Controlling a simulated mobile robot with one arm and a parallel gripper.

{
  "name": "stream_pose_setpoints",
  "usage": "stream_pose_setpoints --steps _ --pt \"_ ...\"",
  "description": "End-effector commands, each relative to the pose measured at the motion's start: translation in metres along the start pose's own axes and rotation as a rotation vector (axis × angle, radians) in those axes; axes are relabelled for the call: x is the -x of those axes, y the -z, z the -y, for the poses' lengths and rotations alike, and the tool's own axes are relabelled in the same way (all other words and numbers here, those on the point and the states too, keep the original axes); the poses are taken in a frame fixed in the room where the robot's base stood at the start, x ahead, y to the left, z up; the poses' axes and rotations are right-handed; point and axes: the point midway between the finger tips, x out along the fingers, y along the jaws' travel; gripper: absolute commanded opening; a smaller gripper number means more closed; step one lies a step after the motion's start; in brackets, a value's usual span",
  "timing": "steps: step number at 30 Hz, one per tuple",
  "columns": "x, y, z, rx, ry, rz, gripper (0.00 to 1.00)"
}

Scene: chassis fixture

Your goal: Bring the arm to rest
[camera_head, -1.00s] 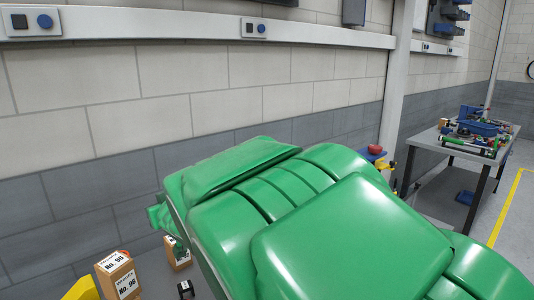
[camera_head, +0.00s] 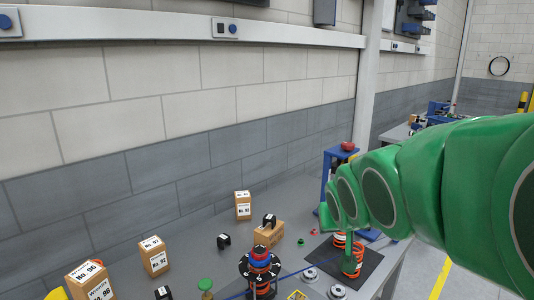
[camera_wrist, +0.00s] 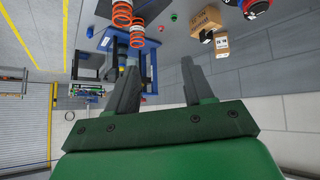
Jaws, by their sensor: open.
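My green arm (camera_head: 440,190) reaches in from the right in the head view, above the workbench. My gripper (camera_wrist: 158,65) shows in the wrist view with its two dark fingers spread apart and nothing between them. In the head view I cannot make out its fingers. The wrist view looks upside down toward the bench, with the blue frame (camera_wrist: 151,66) behind the left finger.
On the grey bench (camera_head: 215,255) stand orange coil springs (camera_head: 352,262) on a dark mat, a blue frame (camera_head: 327,175), a red and blue part (camera_head: 260,260) and cardboard boxes (camera_head: 243,205). A brick wall (camera_head: 180,120) rises behind.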

Motion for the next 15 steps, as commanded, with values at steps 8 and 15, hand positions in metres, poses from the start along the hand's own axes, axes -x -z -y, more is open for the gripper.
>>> stream_pose_setpoints --steps 8,15 --pt "0.032 -0.147 -0.016 -0.029 -0.014 0.418 0.52" --pt "0.077 -0.252 -0.002 -0.024 0.043 0.751 0.52"
